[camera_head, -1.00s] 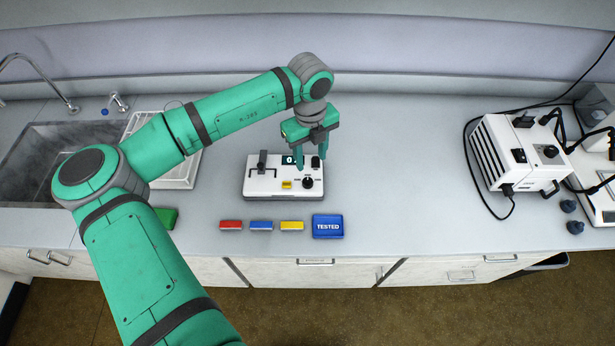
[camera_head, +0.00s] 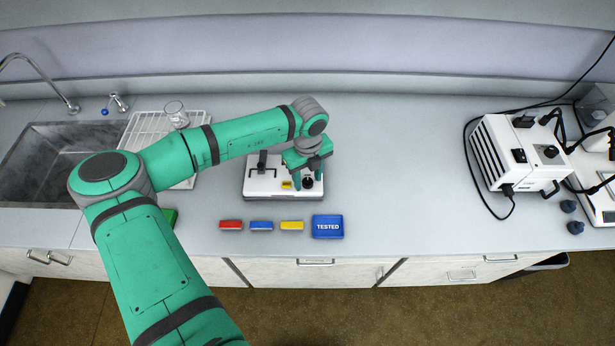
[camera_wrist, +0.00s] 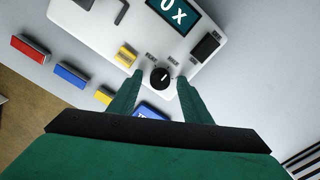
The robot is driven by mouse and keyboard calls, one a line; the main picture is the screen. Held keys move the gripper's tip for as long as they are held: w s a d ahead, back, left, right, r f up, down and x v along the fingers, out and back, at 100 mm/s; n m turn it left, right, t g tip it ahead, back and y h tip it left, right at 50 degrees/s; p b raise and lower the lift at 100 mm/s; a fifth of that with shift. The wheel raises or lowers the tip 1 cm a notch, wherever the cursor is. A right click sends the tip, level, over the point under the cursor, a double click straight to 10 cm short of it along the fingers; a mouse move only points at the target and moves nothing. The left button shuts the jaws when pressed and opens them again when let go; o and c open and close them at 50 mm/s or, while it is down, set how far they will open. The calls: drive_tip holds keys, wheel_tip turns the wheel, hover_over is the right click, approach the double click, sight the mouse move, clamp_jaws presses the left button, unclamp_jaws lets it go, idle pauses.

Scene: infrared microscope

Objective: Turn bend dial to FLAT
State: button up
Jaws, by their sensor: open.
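The bend dial (camera_wrist: 160,78) is a round black knob with a light pointer mark on the white control box (camera_head: 258,186). My gripper (camera_wrist: 157,80) is open, with one green finger on each side of the dial; contact cannot be told. In the head view my gripper (camera_head: 308,182) is over the right part of the box, and the dial (camera_head: 307,182) shows between the fingers. The box's display (camera_wrist: 174,14) reads "0 X" in the wrist view.
The box also carries a yellow button (camera_wrist: 126,56), a black switch (camera_wrist: 205,46) and a slotted lever (camera_head: 262,160). Red (camera_head: 231,225), blue (camera_head: 261,225) and yellow (camera_head: 291,225) blocks and a blue TESTED block (camera_head: 327,226) lie in front.

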drive_tip(key=c, duration=1)
drive_tip(key=n, duration=0.5)
drive_tip(key=shift+n, duration=0.4)
drive_tip(key=n, duration=0.6)
drive_tip(key=shift+c, duration=0.2)
drive_tip(key=o, duration=1)
